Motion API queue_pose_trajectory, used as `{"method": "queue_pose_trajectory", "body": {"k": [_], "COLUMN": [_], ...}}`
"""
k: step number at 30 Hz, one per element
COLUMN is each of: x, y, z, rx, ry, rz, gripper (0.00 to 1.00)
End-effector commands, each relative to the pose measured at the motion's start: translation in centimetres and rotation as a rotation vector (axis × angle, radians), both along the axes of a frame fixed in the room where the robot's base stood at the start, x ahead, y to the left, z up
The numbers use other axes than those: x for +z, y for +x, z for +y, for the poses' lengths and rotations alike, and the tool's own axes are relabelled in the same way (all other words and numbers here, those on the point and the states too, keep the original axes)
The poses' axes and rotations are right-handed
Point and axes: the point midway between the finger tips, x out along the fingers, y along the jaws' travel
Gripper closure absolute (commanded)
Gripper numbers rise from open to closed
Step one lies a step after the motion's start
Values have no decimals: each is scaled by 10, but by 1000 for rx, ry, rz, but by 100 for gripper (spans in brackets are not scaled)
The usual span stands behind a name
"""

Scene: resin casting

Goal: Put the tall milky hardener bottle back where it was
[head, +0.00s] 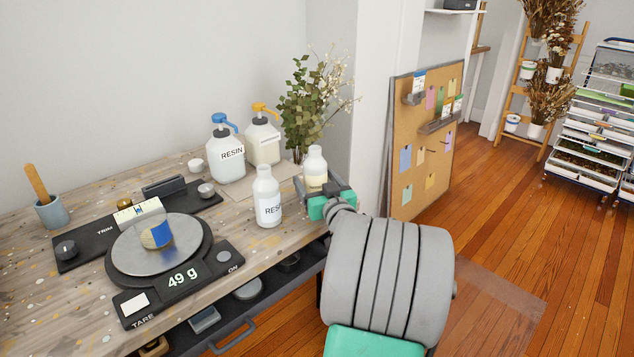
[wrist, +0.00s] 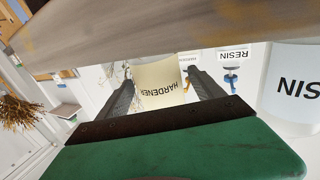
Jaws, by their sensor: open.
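The tall milky hardener bottle (head: 315,166) stands upright near the far right end of the bench, its lower part hidden by my gripper. In the wrist view, which looks upside down, its HARDENER label shows (wrist: 160,88). My gripper (head: 322,198) is open, with one dark finger on each side of this bottle (wrist: 160,77). I cannot tell whether the fingers touch it. A beige mat (head: 277,181) lies on the bench beside the bottle; whether the bottle's base is on it is hidden.
A white RESIN bottle (head: 268,204) stands close in front of my gripper, left of it. Two pump jugs, blue-topped (head: 229,160) and yellow-topped (head: 262,146), and a plant (head: 306,100) stand behind. A scale (head: 164,256) reading 49 g holds a cup (head: 154,236).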

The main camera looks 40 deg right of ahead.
Motion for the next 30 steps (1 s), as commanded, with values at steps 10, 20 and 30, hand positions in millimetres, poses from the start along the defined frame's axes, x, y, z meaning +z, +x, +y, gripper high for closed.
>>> {"method": "queue_pose_trajectory", "body": {"k": [10, 20, 30], "x": [4, 3, 3], "y": [-53, -110, -112], "z": [18, 42, 44], "rx": [-7, -3, 0], "ry": [0, 1, 0], "rz": [-1, 0, 0], "gripper": [23, 23, 23]}}
